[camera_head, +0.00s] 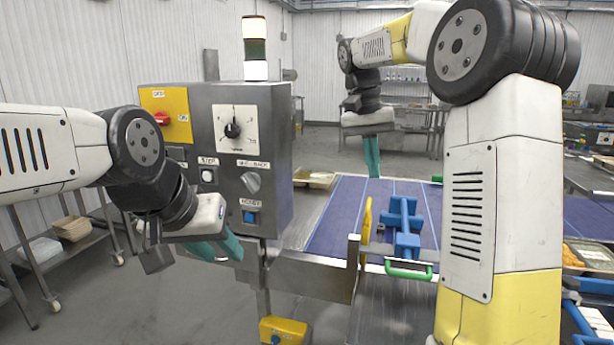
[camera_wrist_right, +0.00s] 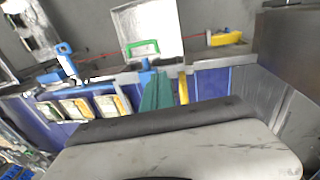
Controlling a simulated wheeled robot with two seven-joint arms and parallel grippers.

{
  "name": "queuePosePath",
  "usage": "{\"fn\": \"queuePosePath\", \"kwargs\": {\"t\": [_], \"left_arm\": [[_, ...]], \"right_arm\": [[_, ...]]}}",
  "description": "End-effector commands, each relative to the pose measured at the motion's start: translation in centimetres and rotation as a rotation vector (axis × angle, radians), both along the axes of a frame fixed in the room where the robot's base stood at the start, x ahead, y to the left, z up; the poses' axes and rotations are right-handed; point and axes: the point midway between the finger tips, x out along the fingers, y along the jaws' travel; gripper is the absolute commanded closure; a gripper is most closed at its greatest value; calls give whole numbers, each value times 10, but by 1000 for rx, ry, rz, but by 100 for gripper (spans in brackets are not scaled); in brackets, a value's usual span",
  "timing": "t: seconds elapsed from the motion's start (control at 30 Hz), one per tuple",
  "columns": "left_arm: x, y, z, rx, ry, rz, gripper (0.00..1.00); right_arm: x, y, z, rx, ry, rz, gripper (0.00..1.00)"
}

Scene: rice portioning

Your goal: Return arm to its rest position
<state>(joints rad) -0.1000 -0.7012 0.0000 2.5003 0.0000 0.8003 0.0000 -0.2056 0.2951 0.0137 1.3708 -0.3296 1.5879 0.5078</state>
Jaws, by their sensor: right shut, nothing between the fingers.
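My right gripper (camera_head: 372,158) hangs fingers-down over the far part of the blue conveyor belt (camera_head: 335,215) in the head view. Its teal fingers are together and hold nothing. They also show together in the right wrist view (camera_wrist_right: 155,92), with the belt behind them. My left gripper (camera_head: 217,250) is at the left, in front of and below the grey control box (camera_head: 268,135). Its two teal fingers are apart, with nothing seen between them. The right arm rises large at the right of the head view and reaches over the belt.
A blue fixture (camera_head: 403,228), a green handle (camera_head: 408,269) and a yellow upright piece (camera_head: 366,222) stand at the belt's near end. A shallow tray (camera_head: 315,179) lies beyond the control box. Several food trays (camera_wrist_right: 75,108) line the belt in the wrist view. A yellow box (camera_head: 284,331) is low in front.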

Motion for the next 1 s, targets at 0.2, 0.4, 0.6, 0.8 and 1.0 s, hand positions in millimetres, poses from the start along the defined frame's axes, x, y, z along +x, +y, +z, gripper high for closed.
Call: {"fn": "queuePosePath", "kwargs": {"t": [0.2,0.4,0.6,0.8,1.0], "left_arm": [[0,0,0,0,1,0,64],[0,0,0,0,1,0,64],[0,0,0,0,1,0,64],[0,0,0,0,1,0,64],[0,0,0,0,1,0,64]], "right_arm": [[-15,-3,4,29,-31,31,100],[-35,-5,7,67,-72,72,100],[-68,-7,8,122,-141,134,100],[-124,-6,-1,198,-265,221,100],[-187,1,-29,262,-431,311,100]]}}
